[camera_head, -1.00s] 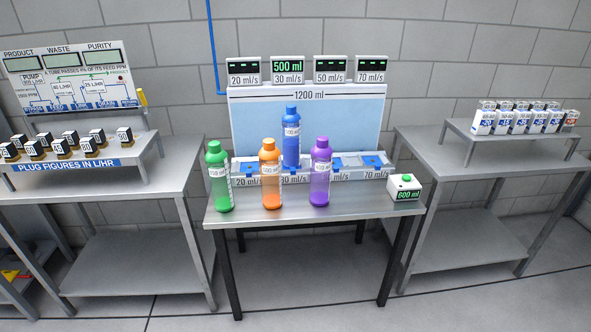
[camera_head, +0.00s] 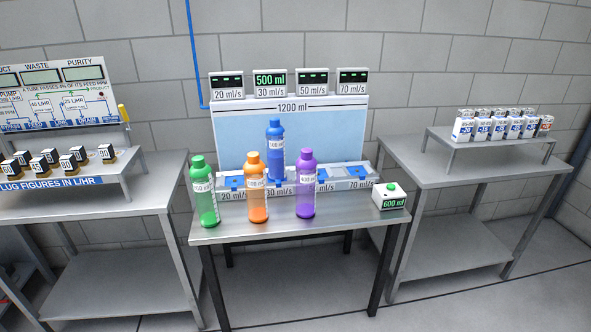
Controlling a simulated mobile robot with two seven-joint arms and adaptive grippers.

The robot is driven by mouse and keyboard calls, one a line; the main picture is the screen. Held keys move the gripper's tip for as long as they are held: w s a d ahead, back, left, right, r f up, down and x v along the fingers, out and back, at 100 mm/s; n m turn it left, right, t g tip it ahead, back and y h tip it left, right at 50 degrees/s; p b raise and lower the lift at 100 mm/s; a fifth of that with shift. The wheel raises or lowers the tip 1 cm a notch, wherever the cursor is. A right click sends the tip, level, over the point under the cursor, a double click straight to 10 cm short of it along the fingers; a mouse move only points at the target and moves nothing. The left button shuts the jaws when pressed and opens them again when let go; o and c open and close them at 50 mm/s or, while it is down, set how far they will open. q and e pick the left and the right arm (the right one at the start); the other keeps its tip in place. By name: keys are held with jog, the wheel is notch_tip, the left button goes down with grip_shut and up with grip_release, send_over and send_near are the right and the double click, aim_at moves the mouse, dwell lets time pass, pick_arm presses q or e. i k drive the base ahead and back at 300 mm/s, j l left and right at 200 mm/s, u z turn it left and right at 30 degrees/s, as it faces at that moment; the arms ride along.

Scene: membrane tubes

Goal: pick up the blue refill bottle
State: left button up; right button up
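The blue refill bottle (camera_head: 276,158) stands upright on the 30 ml/s station of the dispenser (camera_head: 340,184), at the back of the middle table. The display above that station (camera_head: 270,83) reads 500 ml. An orange bottle (camera_head: 257,192) and a purple bottle (camera_head: 306,188) stand in front of it, and hide part of the dispenser's front. A green bottle (camera_head: 204,195) stands to the left. Neither of my grippers shows in the head view.
The middle table (camera_head: 340,220) has bare top at its front right, beside a white box with a green button reading 600 ml (camera_head: 390,197). A left table (camera_head: 110,200) holds plugs on a raised shelf. A right table (camera_head: 440,178) carries a rack of small labelled boxes (camera_head: 498,127).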

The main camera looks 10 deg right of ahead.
aim_at(275, 134)
jog(key=i+j+z, duration=0.2)
jog(key=i+z, duration=0.25)
jog(key=i+j+z, duration=0.4)
jog(key=i, duration=0.15)
